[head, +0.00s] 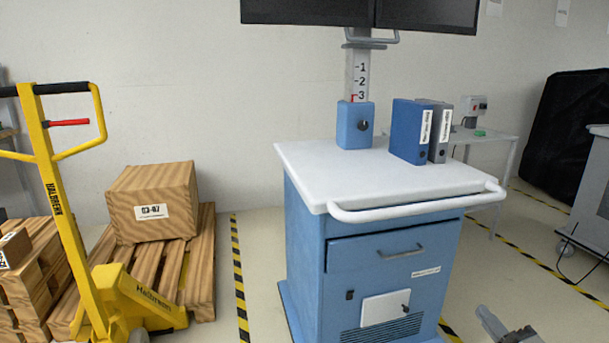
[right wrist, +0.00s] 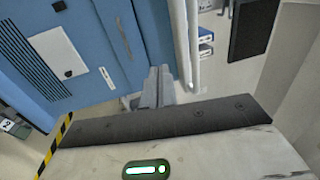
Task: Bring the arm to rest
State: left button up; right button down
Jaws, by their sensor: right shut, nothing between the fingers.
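My right gripper (head: 497,325) shows at the bottom edge of the head view, low and to the right of the blue cart (head: 305,245). In the right wrist view its fingers (right wrist: 157,86) are together with nothing between them, and they are apart from the cart front (right wrist: 85,35). Most of the right arm is out of the head view. My left gripper is in neither view.
The cart has a white top (head: 330,170), a white push handle (head: 420,208), a drawer (head: 395,250) and binders (head: 408,130). A yellow pallet jack (head: 90,270) and a boxed pallet (head: 202,270) stand left. Floor right of the cart is partly clear.

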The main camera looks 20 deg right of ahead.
jog(key=s+a+f+n+g+y+p, duration=0.15)
jog(key=a+f+n, duration=0.25)
jog(key=a, duration=0.5)
jog(key=s+a+f+n+g+y, duration=0.1)
jog(key=a+f+n+g+y, duration=0.2)
jog(key=a, duration=0.6)
jog(key=s+a+n+g+p, duration=0.1)
jog(key=s+a+n+g, duration=0.1)
jog(key=s+a+n, duration=0.2)
jog(key=s+a+r+n+g+p, duration=0.1)
jog(key=s+a+n+g, duration=0.2)
jog(key=a+n, duration=0.6)
jog(key=s+a, duration=0.1)
jog(key=a, duration=0.5)
jog(key=shift+a+r+n, duration=0.2)
jog(key=shift+r+n, duration=0.1)
jog(key=shift+n, duration=0.1)
